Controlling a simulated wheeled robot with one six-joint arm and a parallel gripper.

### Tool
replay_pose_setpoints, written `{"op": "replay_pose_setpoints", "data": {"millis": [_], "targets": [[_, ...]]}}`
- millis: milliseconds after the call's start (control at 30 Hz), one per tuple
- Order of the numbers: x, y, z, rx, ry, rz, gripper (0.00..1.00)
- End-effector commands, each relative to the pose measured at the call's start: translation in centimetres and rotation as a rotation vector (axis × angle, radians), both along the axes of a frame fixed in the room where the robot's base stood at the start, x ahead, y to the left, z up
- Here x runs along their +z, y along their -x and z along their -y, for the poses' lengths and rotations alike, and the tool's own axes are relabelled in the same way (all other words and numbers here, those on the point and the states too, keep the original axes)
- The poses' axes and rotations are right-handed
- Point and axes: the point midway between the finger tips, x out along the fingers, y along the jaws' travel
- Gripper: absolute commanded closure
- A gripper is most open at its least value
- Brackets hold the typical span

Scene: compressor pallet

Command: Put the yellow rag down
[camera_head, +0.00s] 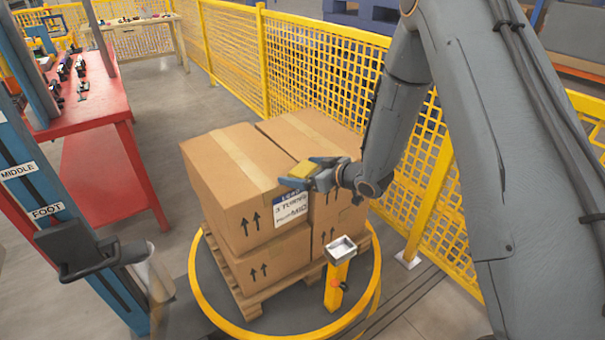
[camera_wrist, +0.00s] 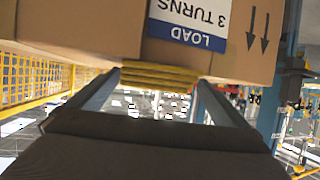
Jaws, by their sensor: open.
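The yellow rag (camera_head: 303,169) is a small folded pad at the front top edge of the stacked cardboard boxes (camera_head: 228,185). In the wrist view the rag (camera_wrist: 160,76) shows as yellow layers between my two fingers, against the box edge. My gripper (camera_head: 309,174) is open around the rag, with a finger on either side. The wrist view is upside down, so the rag is on the box's top side. I cannot tell whether it rests fully on the box. The fingers hide part of it in the head view.
The boxes stand on a wooden pallet (camera_head: 248,306) inside a yellow ring (camera_head: 207,291). A yellow post with a grey tray (camera_head: 341,248) stands in front. A yellow mesh fence (camera_head: 325,70) runs behind. A red workbench (camera_head: 92,105) with tools and a blue column (camera_head: 60,215) are left.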

Motion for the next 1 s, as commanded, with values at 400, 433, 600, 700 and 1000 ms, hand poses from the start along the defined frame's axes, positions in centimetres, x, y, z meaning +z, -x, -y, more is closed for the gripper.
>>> {"op": "replay_pose_setpoints", "data": {"millis": [400, 433, 600, 700, 1000], "targets": [[0.0, 0.0, 0.0, 0.000, 0.000, 0.000, 0.46], [0.0, 0.0, 0.0, 0.000, 0.000, 0.000, 0.46], [0.0, 0.0, 0.0, 0.000, 0.000, 0.000, 0.50], [0.2, 0.0, 0.0, 0.000, 0.000, 0.000, 0.50], [3.4, 0.0, 0.0, 0.001, 0.000, 0.003, 0.50]]}}
